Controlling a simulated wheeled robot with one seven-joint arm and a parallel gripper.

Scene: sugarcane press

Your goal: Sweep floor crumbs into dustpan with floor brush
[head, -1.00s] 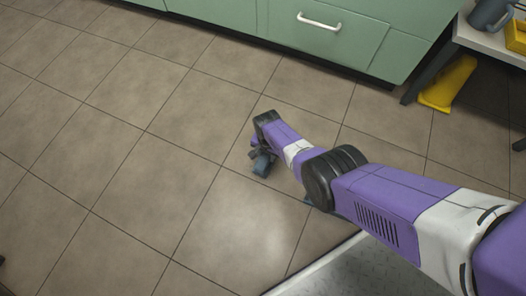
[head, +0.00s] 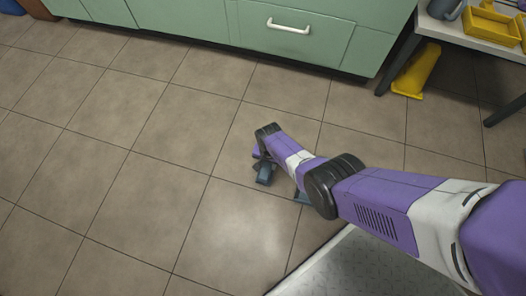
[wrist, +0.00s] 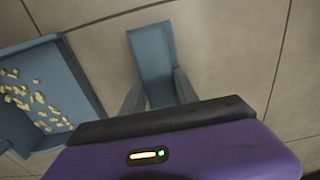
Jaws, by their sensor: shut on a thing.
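A blue dustpan (wrist: 72,75) lies at the left of the wrist view, partly cut off by the frame. Several pale yellow crumbs (wrist: 38,97) lie inside it. My gripper (wrist: 160,92) is shut on a blue-grey piece that I take for the floor brush (wrist: 152,50), held just right of the dustpan and apart from it in the picture. The bristles are hidden. In the head view my gripper (head: 262,168) is low over the floor with the brush (head: 265,174) under it. A small blue edge of the dustpan (head: 301,197) shows beside my arm.
Green cabinets (head: 280,25) with a white handle stand at the back. A yellow folded sign (head: 415,72) leans by a table (head: 455,30) at the upper right. The tiled floor (head: 130,180) on the left is clear.

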